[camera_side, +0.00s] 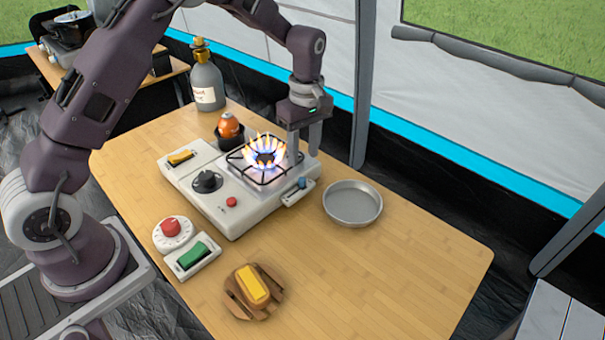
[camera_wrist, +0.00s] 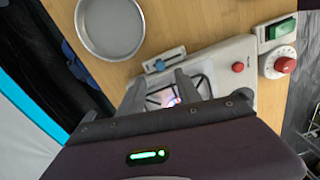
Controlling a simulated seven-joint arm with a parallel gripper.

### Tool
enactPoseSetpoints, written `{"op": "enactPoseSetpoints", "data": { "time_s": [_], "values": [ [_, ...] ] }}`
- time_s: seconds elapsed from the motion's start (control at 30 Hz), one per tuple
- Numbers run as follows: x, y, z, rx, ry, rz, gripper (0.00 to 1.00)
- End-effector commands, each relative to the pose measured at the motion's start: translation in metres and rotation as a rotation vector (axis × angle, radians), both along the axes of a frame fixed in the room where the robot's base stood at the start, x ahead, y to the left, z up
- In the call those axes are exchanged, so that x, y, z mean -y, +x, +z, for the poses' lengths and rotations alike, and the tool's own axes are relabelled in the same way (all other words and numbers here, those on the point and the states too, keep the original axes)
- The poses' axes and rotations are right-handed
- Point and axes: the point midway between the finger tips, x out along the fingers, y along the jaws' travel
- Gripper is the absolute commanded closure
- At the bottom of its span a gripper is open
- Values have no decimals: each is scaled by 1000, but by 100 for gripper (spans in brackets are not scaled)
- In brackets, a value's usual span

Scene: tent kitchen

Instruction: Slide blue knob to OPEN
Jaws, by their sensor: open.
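The blue knob (camera_side: 301,183) sits on a small slider at the right front side of the white camp stove (camera_side: 238,222). In the wrist view the blue knob (camera_wrist: 159,64) lies just beyond my fingertips, with a gap. My gripper (camera_side: 304,150) points down beside the burner, above and behind the knob. In the wrist view my gripper (camera_wrist: 160,84) has its fingers apart with nothing held between them. Flames (camera_side: 265,150) burn on the stove's burner under a black grate. Any marking by the slider is too small to read.
A round metal pan (camera_side: 352,203) lies right of the stove. A black knob (camera_side: 207,181) and a red button (camera_side: 231,202) are on the stove. A grey bottle (camera_side: 207,82) stands behind. A wooden board with butter (camera_side: 253,285) lies in front.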

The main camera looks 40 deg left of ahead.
Motion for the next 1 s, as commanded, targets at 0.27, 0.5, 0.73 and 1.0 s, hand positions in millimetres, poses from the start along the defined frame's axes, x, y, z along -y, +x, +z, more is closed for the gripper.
{"op": "enactPoseSetpoints", "data": {
  "time_s": [0.27,0.5,0.73,1.0],
  "values": [
    [-1,-2,-51,-9,1,12,60],
    [-1,-3,-74,-5,1,11,60],
    [-1,-3,-74,-5,1,10,66],
    [-1,-3,-73,-4,1,10,100]
  ]
}}
